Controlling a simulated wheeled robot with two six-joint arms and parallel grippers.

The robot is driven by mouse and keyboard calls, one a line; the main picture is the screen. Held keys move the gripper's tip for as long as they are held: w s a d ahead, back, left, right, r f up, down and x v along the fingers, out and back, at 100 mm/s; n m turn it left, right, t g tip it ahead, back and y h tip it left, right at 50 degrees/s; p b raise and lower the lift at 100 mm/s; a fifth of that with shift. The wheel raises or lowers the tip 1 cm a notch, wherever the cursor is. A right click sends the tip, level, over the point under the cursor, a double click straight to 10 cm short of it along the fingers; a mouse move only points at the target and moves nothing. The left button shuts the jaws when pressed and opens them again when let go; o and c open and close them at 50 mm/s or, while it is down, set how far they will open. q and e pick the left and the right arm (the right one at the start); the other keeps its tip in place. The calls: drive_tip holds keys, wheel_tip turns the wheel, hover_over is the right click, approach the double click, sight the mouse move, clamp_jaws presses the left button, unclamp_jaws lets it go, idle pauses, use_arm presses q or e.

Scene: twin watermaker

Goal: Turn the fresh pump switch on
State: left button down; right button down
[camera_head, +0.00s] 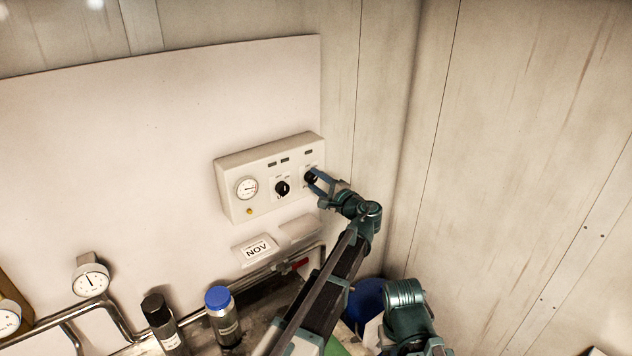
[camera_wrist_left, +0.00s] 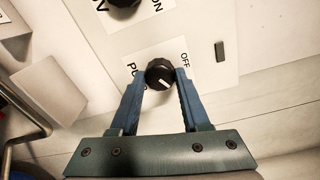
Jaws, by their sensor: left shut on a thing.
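The control box (camera_head: 236,205) is a cream panel on the wall with a gauge and two black rotary switches. My left gripper (camera_head: 314,178) is at the right-hand switch. In the left wrist view the black switch knob (camera_wrist_left: 160,74) with a white pointer line sits between the blue fingertips, which are shut on it from both sides. A label beside it reads "OFF" on one side and begins "PU" on the other; part is hidden by a finger. The other switch (camera_head: 282,188) stands to the left, clear of the gripper. My right gripper is not in view.
A gauge (camera_head: 247,187) is on the box's left. The wall right of the box is bare.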

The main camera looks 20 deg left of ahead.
use_arm(q)
drive_tip(key=shift+f, duration=0.1)
idle(0.4)
drive_tip(key=shift+c, duration=1.9)
unclamp_jaws()
drive_tip(key=shift+d, duration=0.1)
drive_tip(key=shift+s, duration=0.1)
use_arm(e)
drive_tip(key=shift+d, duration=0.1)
